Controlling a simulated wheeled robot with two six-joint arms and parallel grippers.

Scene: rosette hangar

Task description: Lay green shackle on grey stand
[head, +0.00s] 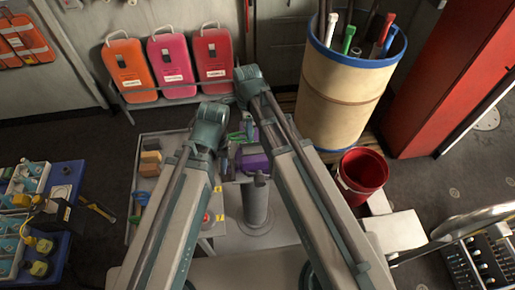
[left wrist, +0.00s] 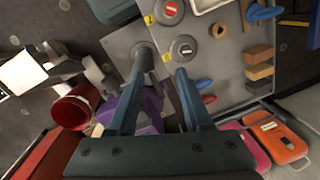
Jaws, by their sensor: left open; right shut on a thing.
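A small green piece, seemingly the green shackle (head: 249,126), shows between my arms in the head view. My right gripper (head: 246,117) is shut at this green piece; the arm hides most of the grip. A purple device (head: 252,158) sits just below it, above a grey pedestal (head: 256,203), possibly the grey stand. My left gripper (left wrist: 160,103) is open and empty in the left wrist view, its fingers pointing over the purple device (left wrist: 122,108) and the table. In the head view its fingers are mostly hidden behind its own wrist.
A grey table (head: 148,226) holds brown blocks (head: 150,163) and round weights (left wrist: 182,48). A blue table with a sorted tray (head: 28,178) stands at the left. A tall bin (head: 343,105) and a red bucket (head: 362,174) stand at the right. Coloured cases (head: 168,67) line the wall.

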